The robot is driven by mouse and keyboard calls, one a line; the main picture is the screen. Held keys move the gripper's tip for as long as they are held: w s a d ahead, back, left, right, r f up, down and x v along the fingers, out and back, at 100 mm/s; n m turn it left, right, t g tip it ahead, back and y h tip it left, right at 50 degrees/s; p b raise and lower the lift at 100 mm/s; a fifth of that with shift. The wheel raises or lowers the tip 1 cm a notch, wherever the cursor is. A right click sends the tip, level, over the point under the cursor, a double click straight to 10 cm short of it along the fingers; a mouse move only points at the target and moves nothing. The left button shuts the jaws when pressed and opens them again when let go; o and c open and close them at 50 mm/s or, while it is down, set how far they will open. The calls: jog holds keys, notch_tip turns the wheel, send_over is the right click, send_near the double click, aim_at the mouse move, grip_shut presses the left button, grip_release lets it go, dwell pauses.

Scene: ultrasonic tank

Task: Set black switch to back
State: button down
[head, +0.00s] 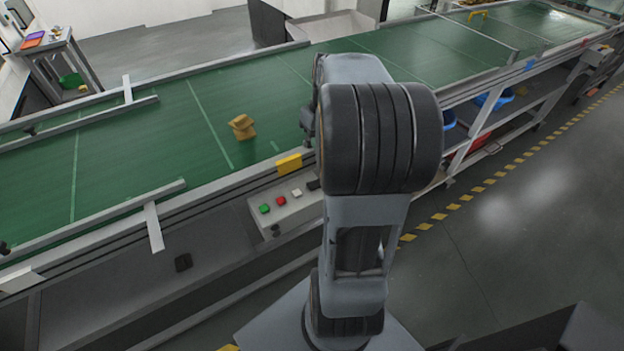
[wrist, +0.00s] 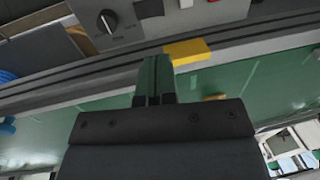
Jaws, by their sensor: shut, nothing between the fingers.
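The black switch (wrist: 149,8) shows at the top of the wrist view as a small dark block on the grey control panel (wrist: 75,12). In the head view a dark piece of it (head: 313,185) shows at the panel's right end, beside my arm. I cannot tell which way it is set. A black rotary knob (wrist: 107,21) with a white mark sits beside it on the panel. My gripper (wrist: 155,58) is shut and empty, apart from the switch and over the conveyor's edge side. In the head view my arm hides the fingers.
A yellow block (head: 289,164) sits on the conveyor's edge rail, close to my fingers in the wrist view (wrist: 187,52). Green (head: 265,209), red (head: 281,201) and white (head: 297,193) buttons line the panel.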

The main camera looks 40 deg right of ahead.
aim_at(311, 185)
jog(key=f, duration=0.4)
jog(key=a+f, duration=0.1)
jog(key=f, duration=0.4)
jog(key=a+f, duration=0.1)
jog(key=f, duration=0.3)
jog(key=shift+w+f, duration=0.15)
jog(key=shift+f, duration=0.15)
